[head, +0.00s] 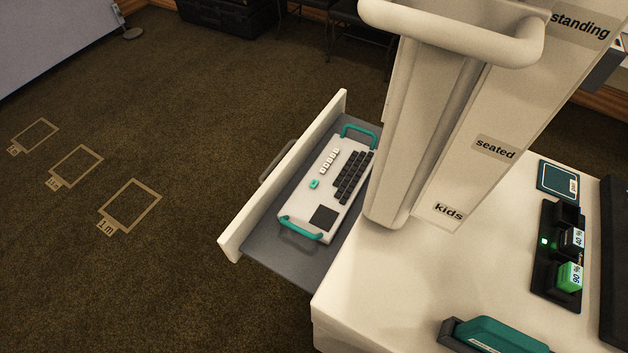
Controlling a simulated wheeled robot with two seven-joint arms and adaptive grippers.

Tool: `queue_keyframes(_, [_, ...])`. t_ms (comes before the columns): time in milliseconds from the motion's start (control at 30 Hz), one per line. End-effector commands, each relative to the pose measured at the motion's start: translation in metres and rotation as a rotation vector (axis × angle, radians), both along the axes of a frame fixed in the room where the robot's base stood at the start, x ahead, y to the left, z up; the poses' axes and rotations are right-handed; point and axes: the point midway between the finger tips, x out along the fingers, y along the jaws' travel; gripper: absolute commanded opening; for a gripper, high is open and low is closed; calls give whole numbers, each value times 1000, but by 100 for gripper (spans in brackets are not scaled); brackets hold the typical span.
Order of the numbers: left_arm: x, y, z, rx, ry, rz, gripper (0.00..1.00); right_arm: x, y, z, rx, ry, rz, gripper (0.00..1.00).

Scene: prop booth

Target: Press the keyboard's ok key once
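A pale keyboard (334,200) with a teal handle at each end lies in a pulled-out drawer (262,243). It has a block of black keys (352,178), a row of small white keys (329,161), a dark square pad (324,217) and a single teal key (314,184). The key lettering is too small to read, so I cannot tell for sure which is the ok key. Neither of my grippers is in the head view.
The white cabinet top (400,290) holds a charger with battery blocks (568,276) and a teal case (492,336). Carpet left of the drawer is open.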

Motion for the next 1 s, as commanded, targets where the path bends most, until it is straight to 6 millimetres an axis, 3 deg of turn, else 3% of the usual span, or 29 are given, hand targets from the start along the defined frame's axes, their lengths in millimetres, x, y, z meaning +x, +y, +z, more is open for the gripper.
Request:
queue_keyframes(267, [0, 0, 0, 0, 1, 0, 0, 0, 0, 0, 0, 0, 0, 0])
queue_keyframes(1000, [0, 0, 0, 0, 1, 0, 0, 0, 1, 0, 0, 1, 1, 0])
